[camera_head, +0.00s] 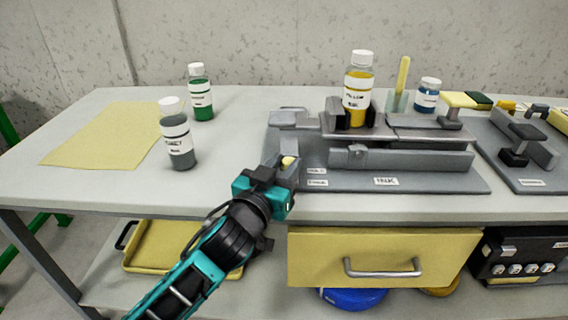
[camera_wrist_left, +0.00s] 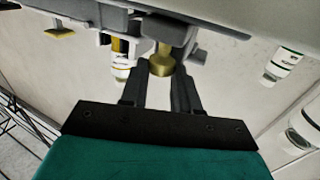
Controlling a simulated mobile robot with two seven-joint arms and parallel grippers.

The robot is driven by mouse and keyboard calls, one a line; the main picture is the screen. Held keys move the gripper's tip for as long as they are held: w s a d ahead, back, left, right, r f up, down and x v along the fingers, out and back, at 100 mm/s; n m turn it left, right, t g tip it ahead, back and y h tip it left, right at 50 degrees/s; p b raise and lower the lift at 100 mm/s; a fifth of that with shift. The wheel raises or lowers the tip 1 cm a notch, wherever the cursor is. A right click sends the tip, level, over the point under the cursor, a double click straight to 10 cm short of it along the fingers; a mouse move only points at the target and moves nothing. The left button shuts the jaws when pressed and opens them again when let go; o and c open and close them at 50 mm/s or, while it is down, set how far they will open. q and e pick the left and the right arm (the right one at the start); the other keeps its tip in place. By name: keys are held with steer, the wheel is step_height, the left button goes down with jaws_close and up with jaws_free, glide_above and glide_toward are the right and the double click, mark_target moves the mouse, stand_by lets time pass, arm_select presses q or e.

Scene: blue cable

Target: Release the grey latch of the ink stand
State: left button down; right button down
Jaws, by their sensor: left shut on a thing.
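My left gripper (camera_head: 288,167) is at the plate's front left corner, shut on a small brass-coloured knob (camera_head: 289,161). In the left wrist view the knob (camera_wrist_left: 161,63) sits between the fingertips (camera_wrist_left: 164,70), below a grey part. My right gripper is out of view.
A blue bottle (camera_head: 427,95) stands behind the stand. Another grey fixture (camera_head: 530,150) is at right. A yellow drawer (camera_head: 320,260) is below the table's front edge.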

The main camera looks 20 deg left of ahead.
arm_select(q)
steer(key=c, duration=0.8)
jaws_free()
steer(key=shift+s+d, duration=0.1)
steer(key=shift+s, duration=0.05)
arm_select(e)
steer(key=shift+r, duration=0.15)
arm_select(q)
steer(key=s+a, duration=0.1)
steer(key=s, duration=1.2)
steer(key=shift+a+p, duration=0.25)
steer(key=shift+p, duration=0.2)
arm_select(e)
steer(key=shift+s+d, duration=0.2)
arm_select(q)
steer(key=shift+w, duration=0.1)
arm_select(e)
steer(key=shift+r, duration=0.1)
